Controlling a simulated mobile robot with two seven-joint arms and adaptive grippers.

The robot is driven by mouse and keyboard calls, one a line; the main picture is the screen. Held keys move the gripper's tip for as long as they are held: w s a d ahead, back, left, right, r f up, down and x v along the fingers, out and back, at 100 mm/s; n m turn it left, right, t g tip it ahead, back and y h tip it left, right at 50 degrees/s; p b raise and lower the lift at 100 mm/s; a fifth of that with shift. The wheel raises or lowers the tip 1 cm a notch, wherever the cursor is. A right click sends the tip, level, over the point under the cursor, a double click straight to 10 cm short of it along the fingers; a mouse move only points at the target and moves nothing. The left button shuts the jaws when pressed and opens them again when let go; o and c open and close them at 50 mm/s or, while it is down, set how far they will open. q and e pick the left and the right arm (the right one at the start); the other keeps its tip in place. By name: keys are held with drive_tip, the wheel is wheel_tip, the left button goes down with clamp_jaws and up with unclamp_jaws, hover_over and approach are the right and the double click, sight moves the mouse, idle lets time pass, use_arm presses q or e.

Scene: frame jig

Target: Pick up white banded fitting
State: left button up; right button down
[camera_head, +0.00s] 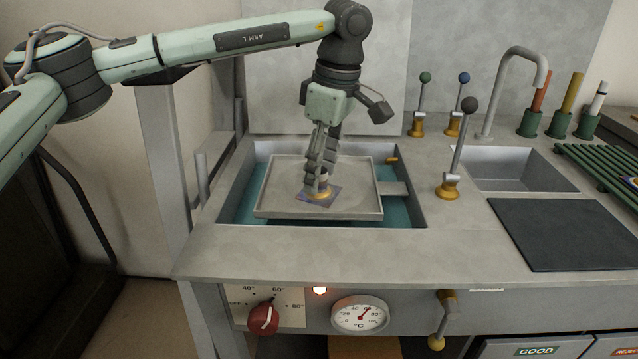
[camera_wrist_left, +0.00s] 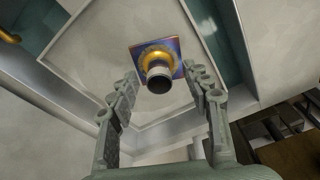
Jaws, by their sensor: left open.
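A small fitting (camera_head: 321,190) stands on a blue and purple square plate (camera_head: 306,198) in the pale tray (camera_head: 270,213). The left wrist view shows the fitting (camera_wrist_left: 158,74) with a gold flange, a pale band and a dark round end facing the camera. My left gripper (camera_head: 318,180) points down over it. In the left wrist view, the open fingers of my left gripper (camera_wrist_left: 163,84) lie either side of the fitting, with a visible gap. The head view partly hides the fitting behind the fingers. My right gripper is out of view.
The tray sits in a teal-lined basin (camera_head: 405,213) in the grey worktop (camera_head: 300,245). A black-knobbed lever (camera_head: 456,150) stands right of the basin. Green holders hold orange, yellow and white rods (camera_head: 598,100) at far right. A black mat (camera_head: 565,235) lies at the right.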

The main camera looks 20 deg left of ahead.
use_arm(q)
drive_tip(key=shift+w+a+f, duration=0.1)
drive_tip(key=shift+a+f, duration=0.1)
drive_tip(key=shift+f, duration=0.7)
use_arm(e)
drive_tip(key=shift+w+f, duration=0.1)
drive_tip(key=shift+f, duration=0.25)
use_arm(q)
drive_tip(key=shift+c, duration=0.3)
clamp_jaws()
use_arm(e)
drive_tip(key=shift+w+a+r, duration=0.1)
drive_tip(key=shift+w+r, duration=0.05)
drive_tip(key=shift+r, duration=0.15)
use_arm(q)
drive_tip(key=shift+r, duration=0.2)
